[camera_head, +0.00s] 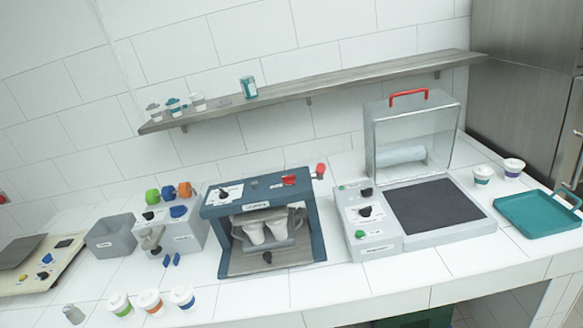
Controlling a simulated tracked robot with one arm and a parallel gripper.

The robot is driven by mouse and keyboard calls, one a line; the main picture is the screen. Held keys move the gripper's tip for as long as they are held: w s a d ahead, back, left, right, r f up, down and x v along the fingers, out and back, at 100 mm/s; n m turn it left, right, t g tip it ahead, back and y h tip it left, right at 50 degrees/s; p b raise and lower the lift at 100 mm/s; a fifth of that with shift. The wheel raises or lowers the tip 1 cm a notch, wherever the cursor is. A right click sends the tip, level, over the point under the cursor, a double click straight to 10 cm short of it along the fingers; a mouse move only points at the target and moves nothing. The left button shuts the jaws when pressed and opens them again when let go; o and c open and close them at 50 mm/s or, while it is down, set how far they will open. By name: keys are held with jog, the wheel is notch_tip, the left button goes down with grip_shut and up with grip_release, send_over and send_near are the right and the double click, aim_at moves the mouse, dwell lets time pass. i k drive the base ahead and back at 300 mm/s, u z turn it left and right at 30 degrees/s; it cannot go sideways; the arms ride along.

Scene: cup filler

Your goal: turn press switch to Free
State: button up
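A blue-framed machine (213,212) stands in the middle of the counter, with two white cups (254,233) inside its opening. Its top carries a small label, a red part (289,180) and a small dark part. A red knob (320,169) sticks up beside its right rear corner. My gripper is not in view.
A grey box with coloured knobs (187,238) and a grey bin (112,236) stand left. Several lidded cups (151,301) line the front edge. A teal tray (538,212) and two cups lie right. A shelf (330,85) runs along the wall. Free counter shows in front of the machines.

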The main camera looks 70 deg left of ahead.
aim_at(289, 180)
jog(key=u, duration=0.3)
jog(key=i, duration=1.25)
jog(key=u, duration=1.3)
jog(key=i, duration=0.85)
jog(key=u, duration=0.5)
jog(key=k, duration=0.8)
jog(key=u, duration=0.2)
jog(key=i, duration=0.8)
jog(key=z, duration=0.05)
